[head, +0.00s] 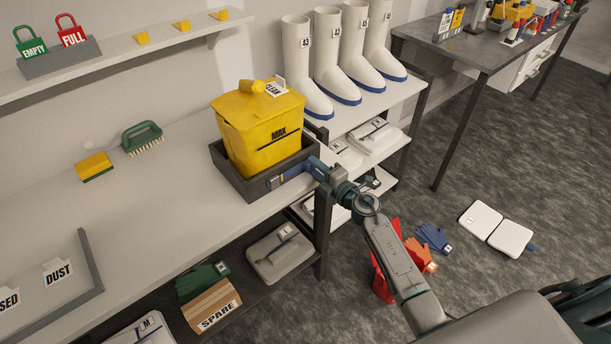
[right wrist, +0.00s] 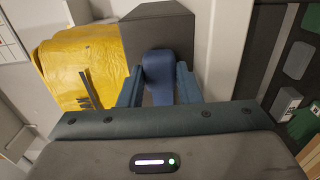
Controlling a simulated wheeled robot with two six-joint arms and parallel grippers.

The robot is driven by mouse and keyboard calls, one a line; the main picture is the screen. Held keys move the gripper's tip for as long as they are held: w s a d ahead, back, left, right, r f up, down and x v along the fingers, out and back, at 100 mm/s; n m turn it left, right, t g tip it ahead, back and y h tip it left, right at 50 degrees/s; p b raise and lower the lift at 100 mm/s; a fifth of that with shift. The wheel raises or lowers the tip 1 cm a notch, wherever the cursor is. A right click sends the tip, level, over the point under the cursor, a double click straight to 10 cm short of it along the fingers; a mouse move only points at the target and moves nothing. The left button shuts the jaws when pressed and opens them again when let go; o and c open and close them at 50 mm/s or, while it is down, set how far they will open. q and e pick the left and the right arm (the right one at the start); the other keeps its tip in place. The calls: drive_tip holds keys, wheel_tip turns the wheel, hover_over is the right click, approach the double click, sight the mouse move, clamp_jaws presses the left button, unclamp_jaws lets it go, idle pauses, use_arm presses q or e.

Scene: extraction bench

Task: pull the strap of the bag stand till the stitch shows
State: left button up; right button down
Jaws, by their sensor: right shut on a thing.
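The bag stand (head: 239,181) is a dark grey tray-like base at the bench's front right edge. It holds an upright yellow bag (head: 262,139) marked MAX, with a CLEAN tag on top. A blue strap (head: 290,172) comes out at the stand's front right side. My right gripper (head: 317,168) is at the strap's outer end. In the right wrist view the blue strap (right wrist: 158,72) sits between the two fingers of the right gripper (right wrist: 158,88), which is shut on it. A stitch cannot be made out. My left gripper is not in view.
A green brush (head: 142,137) and a yellow sponge (head: 95,166) lie left of the stand. White boots (head: 297,62) stand on a rack behind it. A lower shelf holds a SPARE box (head: 212,309). The bench middle is clear.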

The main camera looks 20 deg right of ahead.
drive_tip(key=c, duration=1.3)
unclamp_jaws()
drive_tip(key=b+v, duration=0.1)
drive_tip(key=v, duration=1)
drive_tip(key=shift+w, duration=0.1)
